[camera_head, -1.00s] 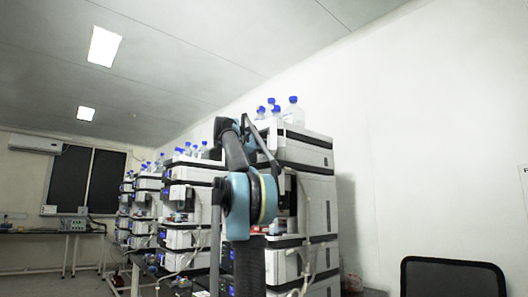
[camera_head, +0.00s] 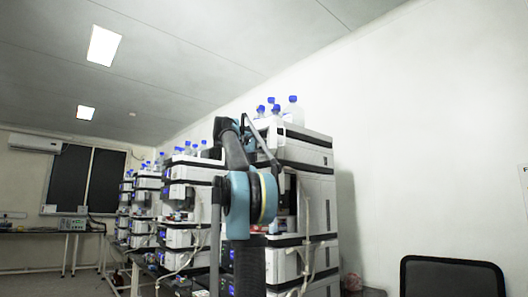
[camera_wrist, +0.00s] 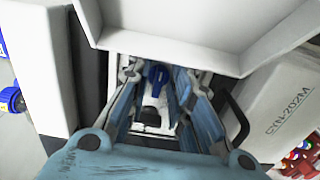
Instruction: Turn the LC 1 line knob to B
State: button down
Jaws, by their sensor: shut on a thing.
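A blue knob (camera_wrist: 157,75) shows in the wrist view, in the recess between my two gripper fingers. My gripper (camera_wrist: 157,88) is shut on this knob, with one finger on each side of it. The knob's lettering and the position marks around it are too small to read. In the head view my arm stands in front of the nearest instrument stack (camera_head: 318,205), and the knob and fingertips are hidden behind it.
A pale housing (camera_wrist: 180,22) overhangs the recess in the wrist view. A white module (camera_wrist: 285,105) stands close on the right. Blue-capped bottles (camera_head: 292,111) top the near stack. A dark chair (camera_head: 452,277) is at the right.

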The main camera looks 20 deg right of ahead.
jog(key=shift+f, duration=0.15)
jog(key=c, duration=1.7)
grip_release()
jog(key=shift+d, duration=0.1)
jog(key=v, duration=1.2)
jog(key=shift+w, duration=0.1)
